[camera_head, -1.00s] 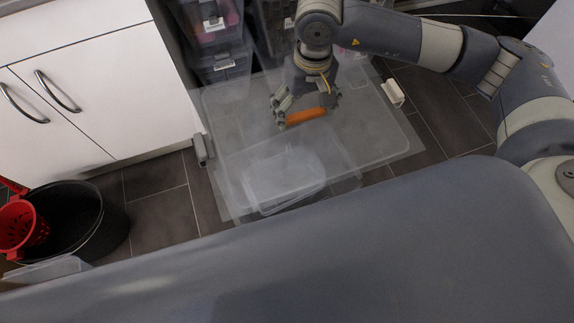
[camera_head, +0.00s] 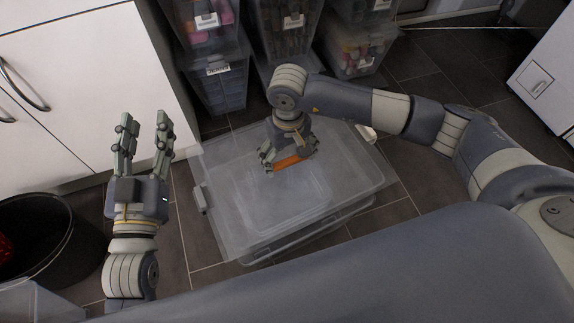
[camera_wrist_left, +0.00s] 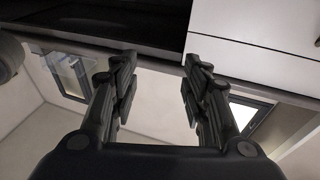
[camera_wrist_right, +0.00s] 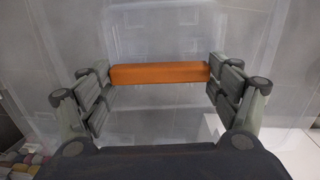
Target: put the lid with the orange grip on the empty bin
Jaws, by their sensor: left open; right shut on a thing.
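The clear lid (camera_head: 222,165) with the orange grip (camera_head: 294,161) lies nearly level over the clear bin (camera_head: 300,237). Its outline roughly follows the bin's rim; I cannot tell whether it touches all round. My right gripper (camera_head: 287,163) is shut on the orange grip from above. In the right wrist view the orange bar (camera_wrist_right: 160,75) spans between its fingers, with the see-through lid (camera_wrist_right: 160,125) behind. My left gripper (camera_head: 143,128) is open and empty, left of the bin, fingers pointing toward the cabinet.
Clear storage boxes (camera_head: 220,90) with contents stand stacked behind the bin. A white cabinet (camera_head: 90,80) stands at the left. A black tub (camera_head: 50,235) is at lower left. Dark floor tiles (camera_head: 440,100) are free at the right.

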